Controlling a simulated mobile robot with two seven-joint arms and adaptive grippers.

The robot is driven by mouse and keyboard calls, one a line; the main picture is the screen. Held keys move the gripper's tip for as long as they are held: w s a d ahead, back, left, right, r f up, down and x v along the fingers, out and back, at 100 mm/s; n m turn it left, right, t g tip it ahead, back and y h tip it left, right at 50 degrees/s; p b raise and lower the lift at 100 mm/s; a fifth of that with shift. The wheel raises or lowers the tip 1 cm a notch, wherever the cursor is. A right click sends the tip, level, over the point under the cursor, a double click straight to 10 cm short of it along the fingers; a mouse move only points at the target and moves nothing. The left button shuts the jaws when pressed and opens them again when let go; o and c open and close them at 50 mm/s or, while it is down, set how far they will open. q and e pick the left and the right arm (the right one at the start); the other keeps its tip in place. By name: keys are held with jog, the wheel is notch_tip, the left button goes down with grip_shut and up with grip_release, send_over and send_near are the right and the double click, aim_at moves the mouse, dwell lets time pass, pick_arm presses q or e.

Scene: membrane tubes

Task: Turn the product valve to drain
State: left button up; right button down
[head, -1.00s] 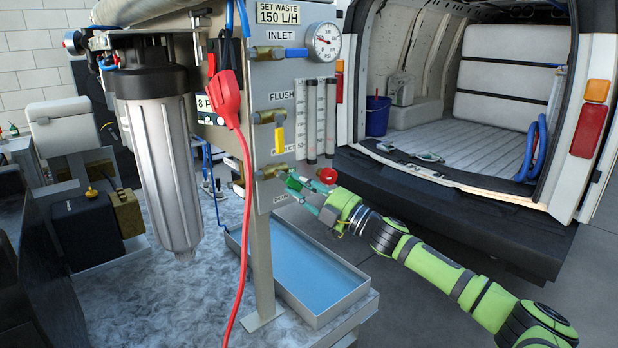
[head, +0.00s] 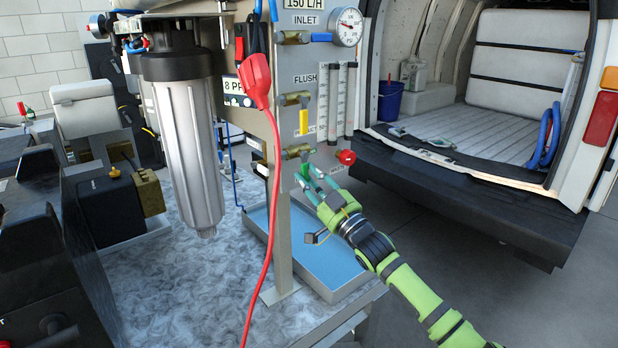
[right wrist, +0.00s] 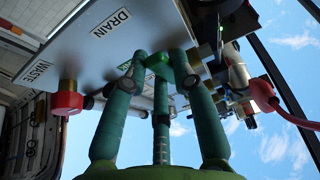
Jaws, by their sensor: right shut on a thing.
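The product valve (head: 298,152) is a brass valve low on the grey panel. Its green handle (head: 305,172) points downward and is partly hidden by fingers. My right gripper (head: 313,177) comes from the lower right and is shut on the green handle. In the right wrist view, the green handle (right wrist: 160,66) sits between the fingertips of my right gripper (right wrist: 160,85). A DRAIN label (right wrist: 111,22) is on the panel close to the fingers in that view. My left gripper is not in view.
A red knob (head: 346,157) sits just right of the gripper. The yellow-handled flush valve (head: 303,122) is above. A red cable (head: 272,200) hangs left of it. A blue-bottomed tray (head: 325,255) lies below. An open van (head: 500,120) stands behind right.

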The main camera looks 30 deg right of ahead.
jog(key=shift+a+m, duration=0.15)
jog(key=shift+m, duration=0.25)
jog(key=c, duration=1)
grip_release()
jog(key=v, duration=1.2)
jog(key=shift+a+r, duration=0.1)
jog(key=shift+a, duration=0.05)
